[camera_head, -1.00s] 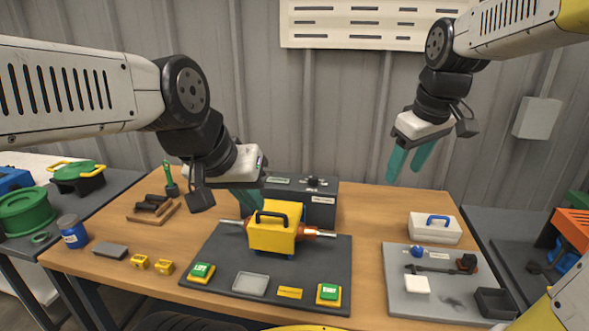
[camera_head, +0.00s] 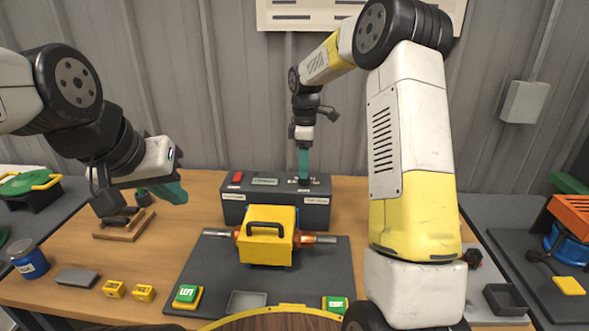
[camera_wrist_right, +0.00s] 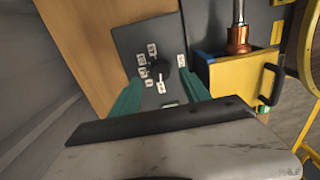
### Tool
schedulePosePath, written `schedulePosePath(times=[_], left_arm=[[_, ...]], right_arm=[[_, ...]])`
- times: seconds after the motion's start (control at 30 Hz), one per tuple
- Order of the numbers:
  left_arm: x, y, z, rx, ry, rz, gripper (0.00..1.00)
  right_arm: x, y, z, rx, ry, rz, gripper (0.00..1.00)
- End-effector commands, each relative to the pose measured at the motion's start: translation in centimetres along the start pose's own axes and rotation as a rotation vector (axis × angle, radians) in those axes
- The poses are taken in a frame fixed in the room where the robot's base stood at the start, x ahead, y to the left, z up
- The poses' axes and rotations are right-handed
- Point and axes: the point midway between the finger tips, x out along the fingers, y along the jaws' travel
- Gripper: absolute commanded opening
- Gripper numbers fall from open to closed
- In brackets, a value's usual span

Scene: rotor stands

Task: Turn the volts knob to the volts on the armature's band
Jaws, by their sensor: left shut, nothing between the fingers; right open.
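In the right wrist view the dark volts knob (camera_wrist_right: 158,70) sits amid several small white labels too small to read. My right gripper (camera_head: 303,172) is open, pointing down over it; its fingertips show either side of the knob (camera_wrist_right: 163,80). I cannot tell whether they touch it. The armature (camera_head: 318,239) lies under a yellow housing (camera_head: 266,246); I cannot read its band. My left gripper (camera_head: 180,195) is shut and empty.
A dark mat (camera_head: 205,268) holds the housing, a small tray (camera_head: 246,301) and green buttons marked LEFT (camera_head: 187,294) and, partly legible, another (camera_head: 336,303). A blue jar (camera_head: 29,261) and yellow blocks (camera_head: 143,293) stand at left. My right arm hides much of the right side.

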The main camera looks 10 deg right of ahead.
Motion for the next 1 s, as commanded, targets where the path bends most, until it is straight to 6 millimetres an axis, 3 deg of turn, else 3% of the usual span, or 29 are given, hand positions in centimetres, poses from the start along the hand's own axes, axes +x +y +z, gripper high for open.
schedulePosePath(times=[0.23,0.57,0.87,1.0], left_arm=[[0.0,0.0,0.0,0.0,0.0,0.0,0.0],[0.0,0.0,0.0,0.0,0.0,0.0,0.0],[0.0,0.0,0.0,0.0,0.0,0.0,0.0],[0.0,0.0,0.0,0.0,0.0,0.0,0.0]], right_arm=[[3.1,-0.1,0.0,0.001,0.0,-0.002,0.55],[3.7,-0.1,0.0,0.002,0.001,0.0,0.55],[3.6,0.0,0.0,0.002,0.001,0.0,0.0],[3.6,0.0,0.0,0.004,0.001,0.001,0.0]])
